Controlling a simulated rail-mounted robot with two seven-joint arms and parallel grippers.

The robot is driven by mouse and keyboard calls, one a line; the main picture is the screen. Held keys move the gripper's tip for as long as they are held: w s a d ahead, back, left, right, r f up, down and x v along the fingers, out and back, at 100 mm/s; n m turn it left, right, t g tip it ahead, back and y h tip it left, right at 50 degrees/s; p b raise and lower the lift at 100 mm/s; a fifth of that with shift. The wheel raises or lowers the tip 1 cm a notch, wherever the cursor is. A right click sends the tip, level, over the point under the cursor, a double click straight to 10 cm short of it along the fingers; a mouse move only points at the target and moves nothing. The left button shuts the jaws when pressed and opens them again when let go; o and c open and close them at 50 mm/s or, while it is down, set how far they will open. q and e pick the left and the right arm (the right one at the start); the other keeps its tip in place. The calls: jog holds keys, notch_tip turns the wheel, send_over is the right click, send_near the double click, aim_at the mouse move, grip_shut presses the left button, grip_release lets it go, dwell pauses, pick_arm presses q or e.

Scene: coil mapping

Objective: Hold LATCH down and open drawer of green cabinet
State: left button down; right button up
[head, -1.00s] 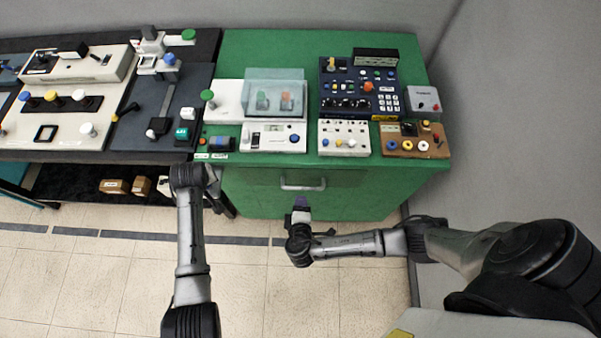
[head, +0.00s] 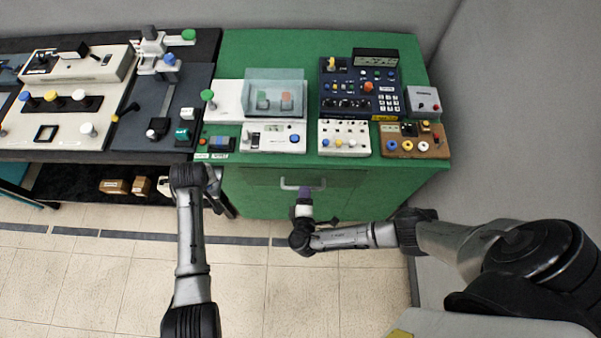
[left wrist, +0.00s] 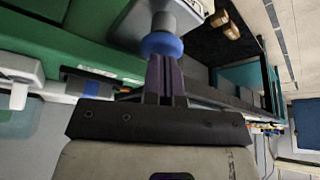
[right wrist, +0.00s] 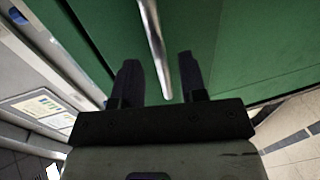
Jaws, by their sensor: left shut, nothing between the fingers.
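The green cabinet (head: 262,205) has a drawer front with a pale metal bar handle (head: 288,185). My right gripper (head: 304,192) is at the right part of that handle. In the right wrist view the handle (right wrist: 154,42) runs between the two spread fingers (right wrist: 162,80), with gaps on both sides. My left gripper (left wrist: 165,62) is shut and empty, its tips at a blue round knob (left wrist: 161,44) on a grey housing (left wrist: 135,22). I cannot tell if they press it. No LATCH label is readable; the left tips are hidden in the head view.
Several control boxes stand on the cabinet top, among them a navy panel (head: 360,88) and a brown box (head: 416,150). A black workbench (head: 185,110) adjoins on the left. A grey wall (head: 480,130) is close on the right. The tiled floor in front is clear.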

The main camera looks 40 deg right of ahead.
jog(key=shift+x, duration=1.5)
grip_shut()
